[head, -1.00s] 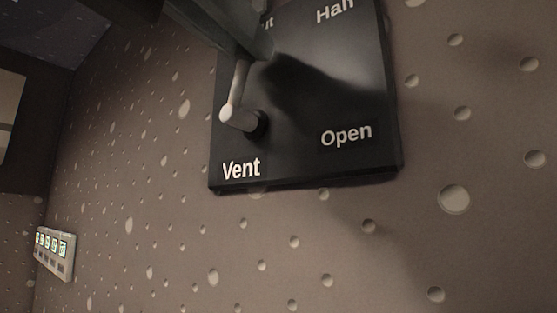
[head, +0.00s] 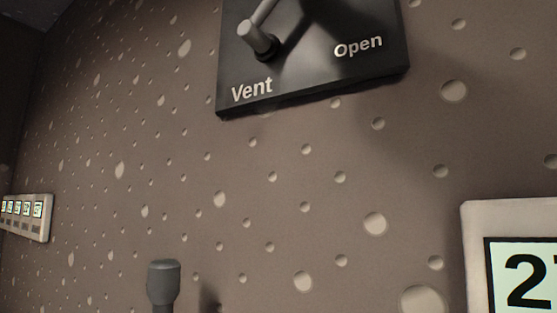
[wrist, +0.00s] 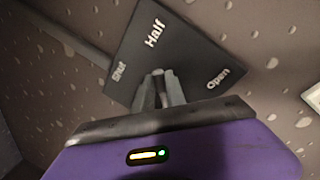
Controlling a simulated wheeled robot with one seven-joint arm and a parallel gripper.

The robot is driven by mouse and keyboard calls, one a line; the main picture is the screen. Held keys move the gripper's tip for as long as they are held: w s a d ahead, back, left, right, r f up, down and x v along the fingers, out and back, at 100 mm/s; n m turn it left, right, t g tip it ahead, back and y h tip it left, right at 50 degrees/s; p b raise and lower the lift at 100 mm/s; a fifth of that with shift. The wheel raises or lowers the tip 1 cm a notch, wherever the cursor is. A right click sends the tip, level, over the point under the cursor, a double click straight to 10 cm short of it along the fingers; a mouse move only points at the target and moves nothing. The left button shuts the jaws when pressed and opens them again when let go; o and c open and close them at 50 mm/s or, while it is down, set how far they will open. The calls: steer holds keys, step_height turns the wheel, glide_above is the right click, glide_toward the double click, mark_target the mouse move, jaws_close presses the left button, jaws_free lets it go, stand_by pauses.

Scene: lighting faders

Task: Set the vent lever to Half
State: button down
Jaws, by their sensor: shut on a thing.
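The black vent panel (head: 330,75) is mounted on the speckled wall, at the top of the head view with its upper part cut off. In the wrist view the panel (wrist: 190,60) shows "Shut", "Half" and "Open". My gripper (wrist: 160,78) is over the panel below "Half", between "Shut" and "Open", shut on the lever. My gripper is outside the head view.
A pale display (head: 480,220) with a large "2" is at the right edge of the head view. A dark grey knob (head: 163,285) stands at the bottom. A small light panel with several screens (head: 27,217) is at far left. The wall between is clear.

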stand_by(0.3)
steer(key=c, duration=1.4)
jaws_free()
steer(key=shift+o, duration=0.2)
steer(key=b+v, duration=0.1)
steer(key=v, duration=0.7)
steer(key=shift+w, duration=0.1)
